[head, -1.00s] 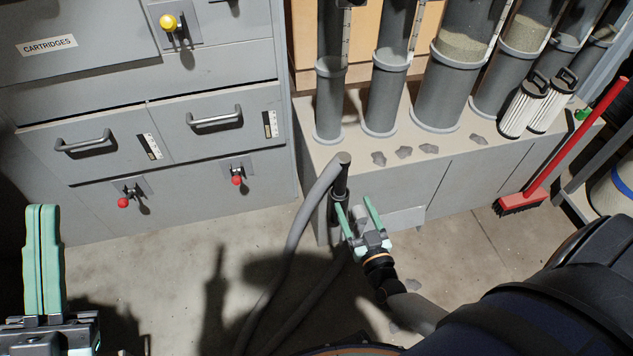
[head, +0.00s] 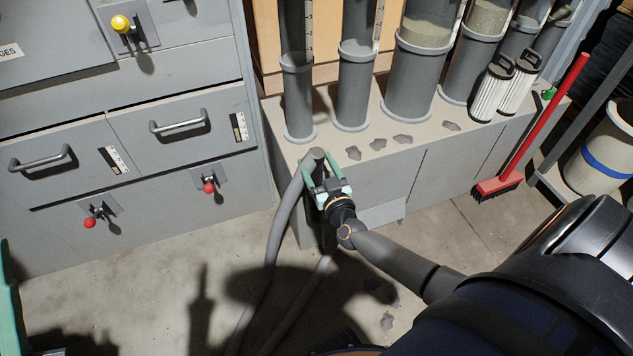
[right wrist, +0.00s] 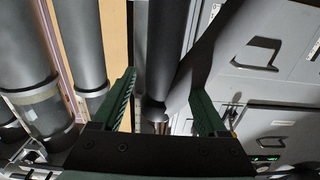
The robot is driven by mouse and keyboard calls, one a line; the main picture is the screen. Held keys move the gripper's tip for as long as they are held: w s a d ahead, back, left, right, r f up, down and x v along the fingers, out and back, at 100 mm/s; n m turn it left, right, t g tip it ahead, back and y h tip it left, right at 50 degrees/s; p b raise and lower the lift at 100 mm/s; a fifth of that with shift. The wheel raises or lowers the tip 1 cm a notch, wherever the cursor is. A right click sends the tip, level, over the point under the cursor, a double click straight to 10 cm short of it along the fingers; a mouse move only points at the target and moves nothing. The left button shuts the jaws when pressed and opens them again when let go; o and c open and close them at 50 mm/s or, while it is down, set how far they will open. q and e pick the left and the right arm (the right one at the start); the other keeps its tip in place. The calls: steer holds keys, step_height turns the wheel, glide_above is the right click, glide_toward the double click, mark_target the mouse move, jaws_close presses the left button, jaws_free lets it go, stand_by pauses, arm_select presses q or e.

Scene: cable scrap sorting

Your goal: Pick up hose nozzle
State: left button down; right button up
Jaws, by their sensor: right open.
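The hose nozzle (head: 317,154) is a dark upright tube at the front left corner of the low cabinet, with a grey hose (head: 275,235) curving down from its top. My right gripper (head: 320,168) is open, with its green fingers on either side of the nozzle. In the right wrist view, the dark tube (right wrist: 166,60) passes between the two open fingers (right wrist: 163,100); I cannot tell whether they touch it. The nozzle's lower part is hidden behind the gripper in the head view. My left gripper (head: 10,305) shows only partly at the left edge.
Grey drawers with handles (head: 180,122) and red knobs (head: 209,187) stand to the left. Several clear-topped cylinders (head: 357,90) stand on the low cabinet (head: 375,185). A red broom (head: 540,125) leans at the right. The floor between drawers and hose is clear.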

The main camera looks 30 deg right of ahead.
steer(key=shift+w, duration=0.2)
jaws_close()
stand_by(0.5)
stand_by(0.8)
